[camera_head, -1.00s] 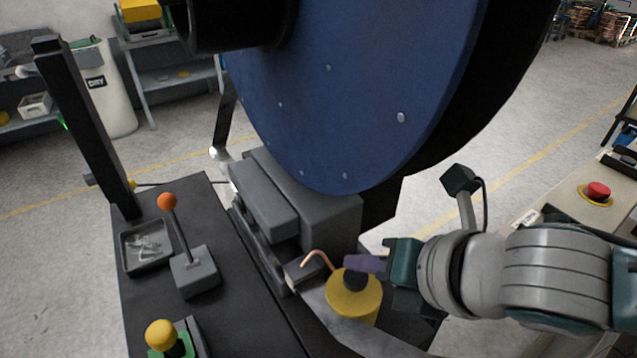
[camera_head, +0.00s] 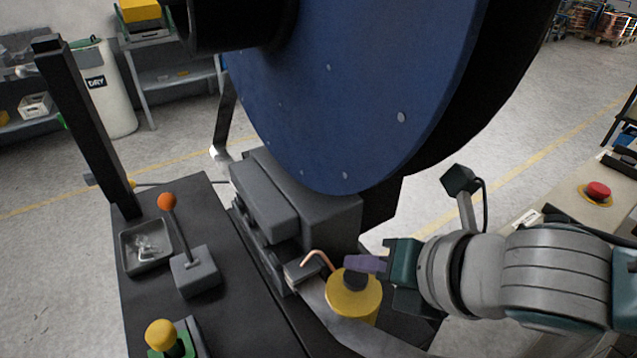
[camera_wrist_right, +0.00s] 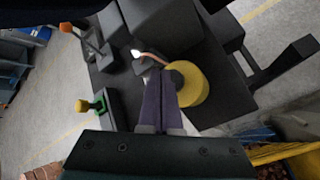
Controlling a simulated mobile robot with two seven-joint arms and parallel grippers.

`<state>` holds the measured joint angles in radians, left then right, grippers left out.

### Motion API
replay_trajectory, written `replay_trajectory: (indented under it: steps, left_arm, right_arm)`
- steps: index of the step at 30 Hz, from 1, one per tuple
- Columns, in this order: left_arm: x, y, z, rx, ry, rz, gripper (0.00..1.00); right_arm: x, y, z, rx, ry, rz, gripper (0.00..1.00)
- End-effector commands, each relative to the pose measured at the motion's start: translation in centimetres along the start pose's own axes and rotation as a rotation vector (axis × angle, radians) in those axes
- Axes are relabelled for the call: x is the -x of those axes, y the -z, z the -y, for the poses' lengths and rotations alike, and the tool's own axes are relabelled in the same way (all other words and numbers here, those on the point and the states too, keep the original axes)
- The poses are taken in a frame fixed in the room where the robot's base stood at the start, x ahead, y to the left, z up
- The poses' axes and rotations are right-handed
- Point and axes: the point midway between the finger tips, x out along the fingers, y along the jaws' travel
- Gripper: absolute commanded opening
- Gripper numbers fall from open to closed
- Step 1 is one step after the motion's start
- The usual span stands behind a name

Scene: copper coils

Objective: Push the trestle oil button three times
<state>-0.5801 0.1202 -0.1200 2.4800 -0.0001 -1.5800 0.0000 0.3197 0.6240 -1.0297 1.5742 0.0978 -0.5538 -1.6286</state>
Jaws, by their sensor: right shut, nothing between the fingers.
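The trestle oiler is a yellow can (camera_head: 352,300) with a black button (camera_head: 355,280) on top and a thin copper spout (camera_head: 318,259) bending to the left. It stands at the foot of the big blue reel. My right gripper (camera_head: 350,263) comes in from the right, its purple fingers closed together and empty. The fingertips are at the button's upper edge in the head view; I cannot tell whether they touch it. My left gripper is not in view.
The blue reel (camera_head: 350,90) rises behind the oiler beside a grey block (camera_head: 325,215). A lever with an orange knob (camera_head: 167,201), a small tray (camera_head: 146,246) and a yellow knob (camera_head: 161,334) are on the dark bench at left. A red button (camera_head: 597,192) is far right.

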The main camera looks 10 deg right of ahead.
Motion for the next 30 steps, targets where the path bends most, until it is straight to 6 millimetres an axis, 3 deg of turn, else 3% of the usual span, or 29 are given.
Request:
replay_trajectory:
  steps: [30]
  left_arm:
    - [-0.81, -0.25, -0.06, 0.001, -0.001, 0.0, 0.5]
  right_arm:
    - [-0.92, 0.67, 0.64, 0.0, 0.0, 0.0, 0.0]
